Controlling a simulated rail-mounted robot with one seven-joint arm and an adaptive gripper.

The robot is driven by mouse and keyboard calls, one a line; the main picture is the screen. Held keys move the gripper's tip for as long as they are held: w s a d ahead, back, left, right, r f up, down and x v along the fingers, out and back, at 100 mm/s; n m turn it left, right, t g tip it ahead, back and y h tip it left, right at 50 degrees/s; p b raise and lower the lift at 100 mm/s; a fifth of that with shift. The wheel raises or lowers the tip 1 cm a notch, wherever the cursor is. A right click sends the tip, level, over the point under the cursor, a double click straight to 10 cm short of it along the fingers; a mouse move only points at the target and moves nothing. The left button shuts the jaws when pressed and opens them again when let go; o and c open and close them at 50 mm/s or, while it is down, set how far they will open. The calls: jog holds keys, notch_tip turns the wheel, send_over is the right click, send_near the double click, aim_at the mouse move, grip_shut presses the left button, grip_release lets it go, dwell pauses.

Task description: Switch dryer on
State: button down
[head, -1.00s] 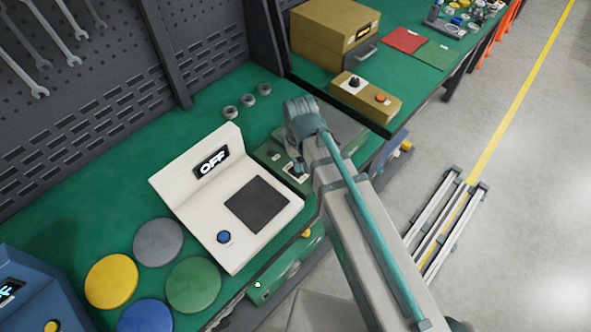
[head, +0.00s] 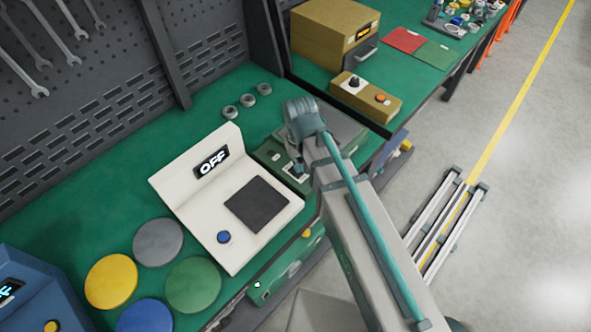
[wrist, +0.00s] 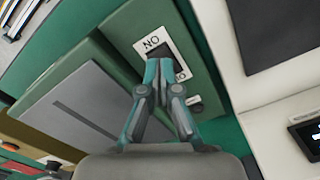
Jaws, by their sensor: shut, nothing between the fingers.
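A green box (wrist: 75,60) with a grey lid carries a white-framed switch plate (wrist: 181,38) with "ON" lettering at one end. In the head view the green box (head: 268,153) sits at the bench's front edge, partly hidden by my arm, and its plate (head: 296,174) just shows. My gripper (wrist: 158,66) is shut and empty, with its fingertips over the plate in the wrist view. The fingers hide the switch's middle and part of the lettering at the other end. I cannot tell whether the tips touch it or which way the switch is set.
A white device (head: 185,185) with an "OFF" display and blue button stands close to the green box. Coloured discs (head: 193,284), a blue device (head: 45,275) and several metal rings (head: 248,100) are on the bench. A tan control box (head: 375,105) stands at the back right.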

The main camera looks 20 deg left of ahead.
jog(key=shift+f+b, duration=0.55)
jog(key=shift+f, duration=0.6)
dwell(0.5)
jog(key=shift+r, duration=0.1)
jog(key=shift+r+p, duration=2.65)
jog(key=shift+r, duration=0.8)
jog(key=shift+s+f, duration=0.1)
